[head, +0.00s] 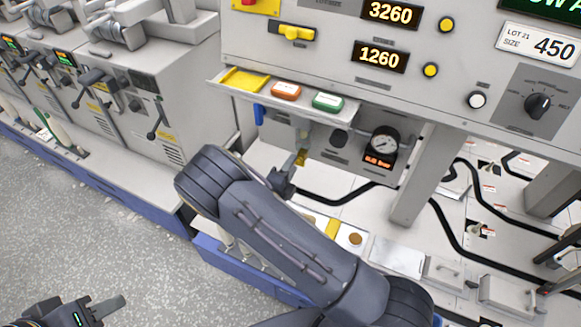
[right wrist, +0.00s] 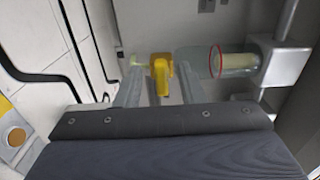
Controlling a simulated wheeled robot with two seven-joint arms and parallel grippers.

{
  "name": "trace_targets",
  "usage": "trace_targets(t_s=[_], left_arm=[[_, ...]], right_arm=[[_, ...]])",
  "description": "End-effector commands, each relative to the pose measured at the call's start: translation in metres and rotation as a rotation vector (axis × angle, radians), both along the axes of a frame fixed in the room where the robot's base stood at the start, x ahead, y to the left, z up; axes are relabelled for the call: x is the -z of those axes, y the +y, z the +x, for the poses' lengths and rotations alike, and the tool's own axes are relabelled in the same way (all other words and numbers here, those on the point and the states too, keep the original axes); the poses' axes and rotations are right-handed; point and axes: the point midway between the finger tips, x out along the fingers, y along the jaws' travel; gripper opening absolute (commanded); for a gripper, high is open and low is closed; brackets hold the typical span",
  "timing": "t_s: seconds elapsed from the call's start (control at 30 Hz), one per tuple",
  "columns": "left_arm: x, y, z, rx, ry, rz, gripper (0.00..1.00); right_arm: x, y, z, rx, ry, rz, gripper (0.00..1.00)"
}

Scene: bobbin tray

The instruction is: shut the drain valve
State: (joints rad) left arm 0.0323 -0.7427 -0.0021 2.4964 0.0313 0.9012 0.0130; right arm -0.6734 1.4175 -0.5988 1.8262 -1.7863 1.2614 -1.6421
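The drain valve has a yellow handle (right wrist: 160,74) on a clear pipe or bowl with a red ring (right wrist: 218,62), seen in the right wrist view. In the head view the valve (head: 301,157) shows small under the panel ledge, partly hidden by my right arm. My right gripper (right wrist: 160,88) is open, with one finger on each side of the yellow handle. A gap shows between the left finger and the handle; contact on the right is unclear. My left gripper (head: 110,304) is at the lower left of the head view, away from the valve, its opening unclear.
A grey post (head: 425,175) stands farther right. Black cables cross the white surface below. Open floor (head: 90,235) lies left.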

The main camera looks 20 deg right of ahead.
Motion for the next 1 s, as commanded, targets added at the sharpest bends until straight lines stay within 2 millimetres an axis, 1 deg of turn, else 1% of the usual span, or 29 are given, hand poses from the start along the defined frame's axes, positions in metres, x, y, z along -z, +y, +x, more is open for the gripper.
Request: trace_targets(t_s=[0.17, 0.27, 0.6, 0.7, 0.8, 1.0], left_arm=[[0.000, 0.000, 0.000, 0.000, 0.000, 0.000, 0.36], [0.001, 0.000, 0.000, 0.000, 0.000, 0.000, 0.36], [0.006, 0.000, 0.000, 0.000, 0.000, 0.000, 0.36], [0.007, 0.000, 0.000, 0.000, 0.000, 0.000, 0.36], [0.007, 0.000, 0.000, 0.000, 0.000, 0.000, 0.36], [0.007, 0.000, 0.000, 0.000, 0.000, 0.000, 0.36]], right_arm=[[-0.001, 0.000, 0.000, 0.000, -0.001, 0.000, 0.35], [0.000, 0.005, -0.003, -0.001, -0.001, 0.000, 0.35], [0.000, 0.046, -0.040, -0.004, -0.001, 0.000, 0.35], [0.000, 0.054, -0.047, -0.002, 0.000, 0.000, 0.35], [0.000, 0.058, -0.051, 0.000, 0.000, 0.000, 0.35], [0.000, 0.058, -0.052, 0.000, -0.001, -0.001, 0.35]])
